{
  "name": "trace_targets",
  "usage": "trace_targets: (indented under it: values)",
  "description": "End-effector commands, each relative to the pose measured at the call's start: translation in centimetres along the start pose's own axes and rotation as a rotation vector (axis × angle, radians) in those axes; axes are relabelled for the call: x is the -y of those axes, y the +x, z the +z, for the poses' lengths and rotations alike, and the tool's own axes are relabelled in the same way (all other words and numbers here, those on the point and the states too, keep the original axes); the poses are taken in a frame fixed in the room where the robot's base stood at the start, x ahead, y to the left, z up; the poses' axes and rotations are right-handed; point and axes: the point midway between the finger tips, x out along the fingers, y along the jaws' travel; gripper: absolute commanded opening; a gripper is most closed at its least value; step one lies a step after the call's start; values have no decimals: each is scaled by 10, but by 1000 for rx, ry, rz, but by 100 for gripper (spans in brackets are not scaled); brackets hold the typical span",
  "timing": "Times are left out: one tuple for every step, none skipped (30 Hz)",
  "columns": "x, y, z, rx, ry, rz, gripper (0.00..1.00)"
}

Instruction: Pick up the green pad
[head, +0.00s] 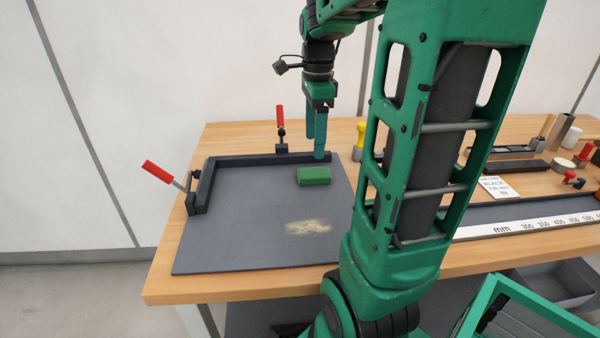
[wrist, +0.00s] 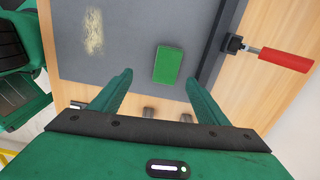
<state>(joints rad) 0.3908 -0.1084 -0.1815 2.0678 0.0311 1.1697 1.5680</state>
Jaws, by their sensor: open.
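The green pad (head: 314,176) is a small block lying flat on the dark grey mat (head: 240,225), near its back right corner in the head view. In the wrist view the pad (wrist: 168,65) lies beyond the fingertips, between their lines and nearer the right finger. My gripper (head: 317,145) hangs above the back right of the mat, with its fingers pointing down. In the wrist view my gripper (wrist: 160,80) is open and empty, its two green fingers spread apart. It appears apart from the pad.
A dark raised fence edges the mat's back and left (head: 250,160). Red-handled clamps (head: 281,117) (head: 163,174) stand at the back and left. A pale dusty patch (head: 308,227) marks the mat. A ruler (head: 520,225) and several small tools lie on the right, partly behind my arm.

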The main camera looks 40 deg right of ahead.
Motion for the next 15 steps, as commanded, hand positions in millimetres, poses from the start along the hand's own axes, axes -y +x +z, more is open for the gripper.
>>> trace_targets:
  values:
    - [3, 0, 0, 0, 24, 1, 69]
    - [4, 0, 0, 0, 36, 1, 69]
    - [6, 1, 0, -1, 46, 2, 69]
    - [6, 3, 1, -1, 51, 2, 69]
    - [6, 6, 1, -1, 53, 2, 69]
    - [6, 11, 2, -1, 55, 3, 69]
    - [6, 15, 3, -1, 54, 3, 69]
    - [6, 20, 4, -1, 53, 3, 69]
    - [6, 26, 5, -1, 51, 4, 69]
    - [6, 31, 6, -1, 49, 3, 69]
    - [6, 35, 6, -1, 48, 3, 69]
    - [6, 41, 7, -1, 46, 4, 69]
    - [6, 44, 7, -1, 45, 3, 69]
    - [6, 47, 8, -1, 44, 3, 69]
    - [6, 50, 8, -1, 43, 2, 69]
